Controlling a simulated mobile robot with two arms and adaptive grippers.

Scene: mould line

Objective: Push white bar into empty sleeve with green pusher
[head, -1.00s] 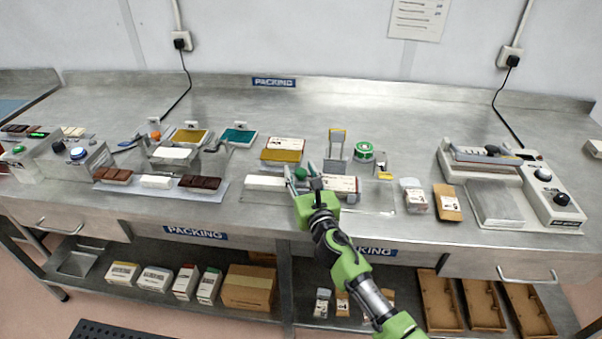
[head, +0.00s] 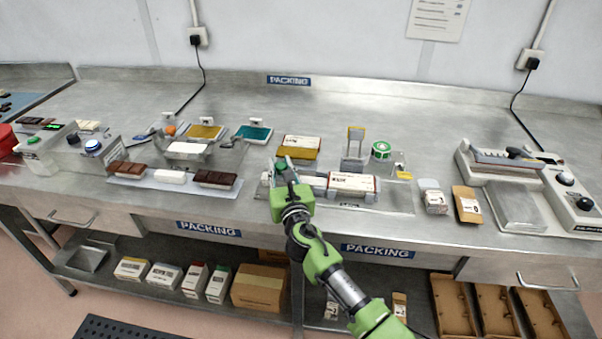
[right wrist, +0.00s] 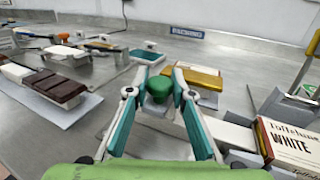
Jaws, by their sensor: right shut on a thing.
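The green pusher (right wrist: 158,88) shows its rounded green knob between the fingers of my right gripper (right wrist: 160,80), which is shut on it. In the head view my right gripper (head: 283,166) is at the left part of the packing fixture and hides most of the pusher. The white bar (head: 315,182) lies to the right of the gripper, in line with the sleeve; its left part is hidden. The printed white sleeve (head: 352,184) lies right of the bar, and its "WHITE" label (right wrist: 295,145) shows in the right wrist view. My left gripper is out of view.
A tray with brown and white bars (head: 170,176) lies to the left. A boxed yellow item (head: 300,147), a metal stand (head: 354,150) and a green roll (head: 381,150) stand behind. Small packs (head: 433,197) and a sealer (head: 515,195) are to the right.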

